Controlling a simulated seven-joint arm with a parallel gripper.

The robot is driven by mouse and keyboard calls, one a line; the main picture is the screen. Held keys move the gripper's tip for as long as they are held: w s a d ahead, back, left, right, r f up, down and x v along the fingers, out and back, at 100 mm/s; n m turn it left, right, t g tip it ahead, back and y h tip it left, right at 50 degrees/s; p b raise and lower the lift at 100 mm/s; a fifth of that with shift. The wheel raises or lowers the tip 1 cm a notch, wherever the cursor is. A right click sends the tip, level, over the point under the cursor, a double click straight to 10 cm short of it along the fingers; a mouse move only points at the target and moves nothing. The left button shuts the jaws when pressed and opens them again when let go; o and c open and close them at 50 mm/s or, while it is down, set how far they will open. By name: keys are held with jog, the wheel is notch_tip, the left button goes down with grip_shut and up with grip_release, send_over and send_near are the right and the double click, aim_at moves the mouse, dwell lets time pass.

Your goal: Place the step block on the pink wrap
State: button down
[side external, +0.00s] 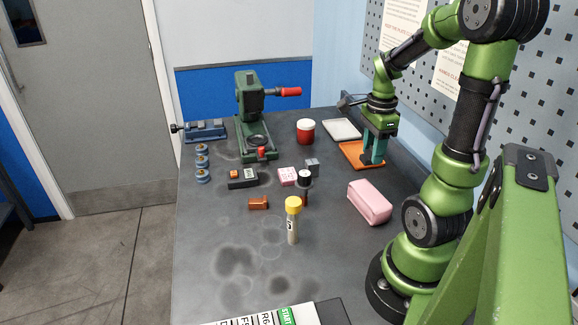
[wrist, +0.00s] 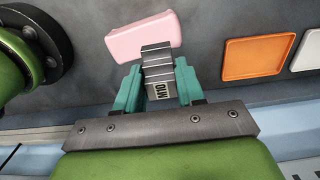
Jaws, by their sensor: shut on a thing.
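The step block (wrist: 158,72) is dark grey with ridged steps and an "M10" label in the wrist view. My gripper (wrist: 158,85) is shut on it, with a teal finger on each side. The pink wrap (wrist: 143,36) is a rounded pink bar on the bench, partly hidden behind the top of the block in that view. In the side external view the pink wrap (side external: 370,203) lies in front of my gripper (side external: 374,160), which hangs over or beside the orange tray. The block cannot be made out between the fingers there.
The orange tray (side external: 350,148) and a pale tray (side external: 342,128) lie near the pegboard wall. A red jar (side external: 305,132), a green press (side external: 251,105) and a yellow-capped tube (side external: 292,222) stand on the bench. Small blocks sit mid-bench. The front left is mostly clear.

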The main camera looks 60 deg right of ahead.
aim_at(366, 186)
notch_tip(366, 186, down, 8)
jog(key=shift+r, duration=0.2)
jog(key=shift+f, duration=0.1)
jog(key=c, duration=0.7)
grip_release()
notch_tip(366, 186, up, 12)
jog(key=shift+f, duration=0.2)
jog(key=w+a+r+n+t, duration=0.2)
jog(key=a+n, duration=0.5)
jog(key=a, duration=0.1)
jog(key=w+a+r+n+t+y, duration=0.1)
jog(key=w+a+r+n+t, duration=0.1)
jog(key=a+n, duration=0.6)
jog(key=w+a+r+n+t+y, duration=0.1)
jog(key=w+a+r+n+t, duration=0.1)
jog(key=a+n, duration=0.5)
jog(key=shift+a+r+n+t, duration=0.2)
jog(key=shift+a+n+t, duration=0.3)
jog(key=shift+a, duration=0.65)
